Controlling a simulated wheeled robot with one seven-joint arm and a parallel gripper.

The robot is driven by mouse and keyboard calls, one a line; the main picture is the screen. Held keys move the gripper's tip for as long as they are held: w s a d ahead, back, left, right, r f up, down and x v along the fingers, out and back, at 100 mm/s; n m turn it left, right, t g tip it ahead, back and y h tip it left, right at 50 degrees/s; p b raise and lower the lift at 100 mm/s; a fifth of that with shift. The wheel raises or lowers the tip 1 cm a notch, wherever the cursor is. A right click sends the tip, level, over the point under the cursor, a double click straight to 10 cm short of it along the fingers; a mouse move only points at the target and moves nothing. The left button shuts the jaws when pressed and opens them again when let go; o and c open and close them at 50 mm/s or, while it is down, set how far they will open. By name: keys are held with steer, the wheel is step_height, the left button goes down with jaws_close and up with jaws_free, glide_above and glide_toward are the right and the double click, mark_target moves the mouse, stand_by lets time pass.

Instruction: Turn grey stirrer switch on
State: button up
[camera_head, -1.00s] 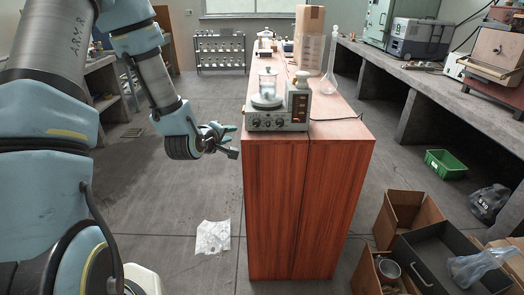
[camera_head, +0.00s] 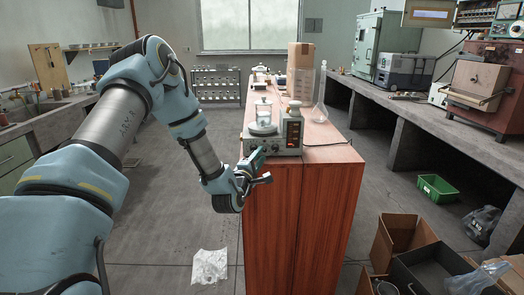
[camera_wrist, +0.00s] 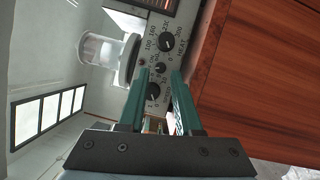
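The grey stirrer (camera_head: 283,148) stands at the near end of the wooden cabinet top, with a clear beaker (camera_head: 263,113) on its plate. In the wrist view its front panel (camera_wrist: 141,62) appears turned sideways, with a dial marked HEAT (camera_wrist: 167,42), a small dark knob or switch (camera_wrist: 160,67) and another dial (camera_wrist: 153,92). I cannot tell the small control's on or off position. My gripper (camera_wrist: 161,73) is open, its teal fingers pointing at the panel, tips to either side of the small control. In the head view my gripper (camera_head: 259,168) is at the stirrer's front left.
A tall glass flask (camera_head: 320,100) stands right of the stirrer, with a cardboard box (camera_head: 301,75) behind. A cable (camera_head: 328,144) lies on the wooden top (camera_head: 335,156). Open cartons (camera_head: 402,238) lie on the floor at right. The floor left of the cabinet is mostly clear.

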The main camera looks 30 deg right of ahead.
mark_target(265, 149)
steer(key=shift+x, duration=1.25)
steer(key=shift+c, duration=0.3)
jaws_close()
